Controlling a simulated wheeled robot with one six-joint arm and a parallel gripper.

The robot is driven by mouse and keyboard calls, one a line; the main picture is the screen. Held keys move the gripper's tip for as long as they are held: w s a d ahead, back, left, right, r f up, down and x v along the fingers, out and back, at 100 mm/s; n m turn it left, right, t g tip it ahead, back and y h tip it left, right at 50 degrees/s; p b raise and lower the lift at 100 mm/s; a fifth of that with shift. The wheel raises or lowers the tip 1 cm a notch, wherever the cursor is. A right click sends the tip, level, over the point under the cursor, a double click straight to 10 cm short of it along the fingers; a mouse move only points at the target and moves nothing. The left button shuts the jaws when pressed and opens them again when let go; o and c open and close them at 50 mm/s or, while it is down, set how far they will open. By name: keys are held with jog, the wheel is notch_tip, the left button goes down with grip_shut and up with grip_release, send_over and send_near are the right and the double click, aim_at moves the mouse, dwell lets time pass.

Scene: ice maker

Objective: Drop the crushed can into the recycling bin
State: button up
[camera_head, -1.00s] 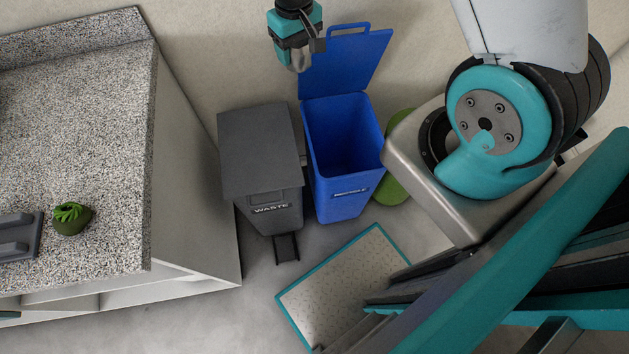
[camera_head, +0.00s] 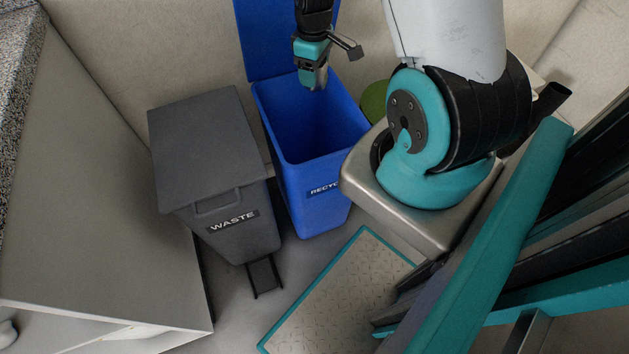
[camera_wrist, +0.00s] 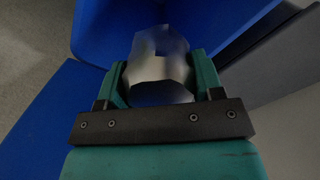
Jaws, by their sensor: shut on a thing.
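The blue recycling bin (camera_head: 300,172) stands on the floor with its lid (camera_head: 262,40) raised against the wall and its top open. My gripper (camera_head: 314,82) hangs over the back part of the bin's opening. In the wrist view the gripper (camera_wrist: 162,85) is shut on the crushed can (camera_wrist: 160,68), a crumpled silvery piece between the two teal fingers. The can is hard to make out in the head view. Blue bin surfaces fill much of the wrist view around the can.
A grey waste bin (camera_head: 208,160) with its lid closed stands directly left of the recycling bin, its pedal (camera_head: 264,276) in front. A counter cabinet (camera_head: 90,190) is at the left. A green round object (camera_head: 374,100) sits right of the blue bin, against the wall.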

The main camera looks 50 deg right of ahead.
jog(key=shift+s+d+f, duration=0.1)
jog(key=shift+f, duration=0.4)
notch_tip(320, 180, down, 6)
jog(key=b, duration=0.5)
jog(key=shift+r+b, duration=0.25)
jog(key=shift+b, duration=0.1)
jog(key=shift+r, duration=0.1)
jog(key=o, duration=1)
jog(key=shift+c, duration=0.2)
jog(key=shift+r, duration=0.1)
notch_tip(320, 180, up, 17)
jog(key=p, duration=0.3)
jog(key=shift+r+p, duration=0.15)
jog(key=shift+p, duration=0.25)
